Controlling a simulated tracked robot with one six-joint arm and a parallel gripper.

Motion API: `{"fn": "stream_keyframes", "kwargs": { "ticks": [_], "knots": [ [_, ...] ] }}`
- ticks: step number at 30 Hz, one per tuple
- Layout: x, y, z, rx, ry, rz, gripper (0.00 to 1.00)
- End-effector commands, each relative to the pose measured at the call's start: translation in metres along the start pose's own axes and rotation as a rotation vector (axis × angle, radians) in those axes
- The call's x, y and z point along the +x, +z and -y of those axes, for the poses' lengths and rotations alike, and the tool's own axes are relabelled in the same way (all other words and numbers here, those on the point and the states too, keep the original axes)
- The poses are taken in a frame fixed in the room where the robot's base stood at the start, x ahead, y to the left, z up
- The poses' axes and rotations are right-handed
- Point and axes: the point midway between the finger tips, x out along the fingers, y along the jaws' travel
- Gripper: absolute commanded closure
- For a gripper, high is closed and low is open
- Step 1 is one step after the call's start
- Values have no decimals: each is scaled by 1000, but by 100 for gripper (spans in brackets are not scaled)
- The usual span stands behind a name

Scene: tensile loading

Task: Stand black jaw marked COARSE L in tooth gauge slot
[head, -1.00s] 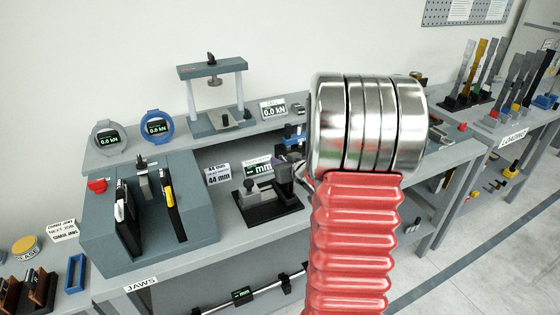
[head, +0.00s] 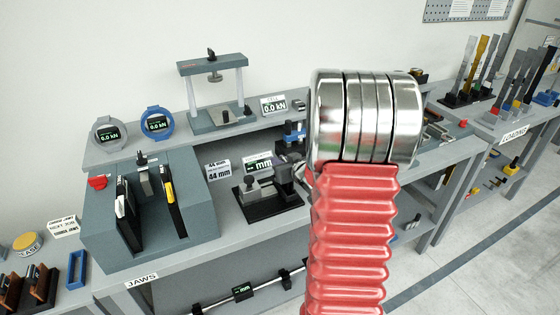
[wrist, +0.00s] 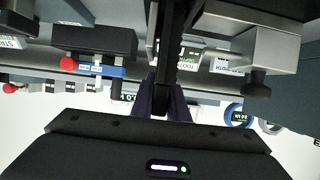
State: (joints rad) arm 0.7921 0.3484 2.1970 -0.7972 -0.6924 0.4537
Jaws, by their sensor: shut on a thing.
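My gripper (wrist: 166,88) is shut on a long black part (wrist: 180,30) in the wrist view. The part looks like a jaw; no marking on it is readable. In the head view my own arm hides most of the gripper. The tooth gauge (head: 262,212), with a black base and grey blocks, stands on the bench left of my arm. A dark block (head: 285,173) shows at its right end. I cannot tell whether the held part touches the gauge. The gauge's mm display (head: 257,165) stands behind it.
A grey-green rack (head: 105,240) at left holds black jaws (head: 127,208), one with a yellow label (head: 168,190). A small press (head: 212,68) and ring gauges (head: 157,125) stand on the shelf behind.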

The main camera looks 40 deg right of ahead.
Motion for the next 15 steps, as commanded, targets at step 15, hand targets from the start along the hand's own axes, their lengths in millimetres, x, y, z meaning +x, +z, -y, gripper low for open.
{"fn": "stream_keyframes", "kwargs": {
  "ticks": [15],
  "knots": [
    [3,5,0,-2,0,-4,100]
  ]
}}
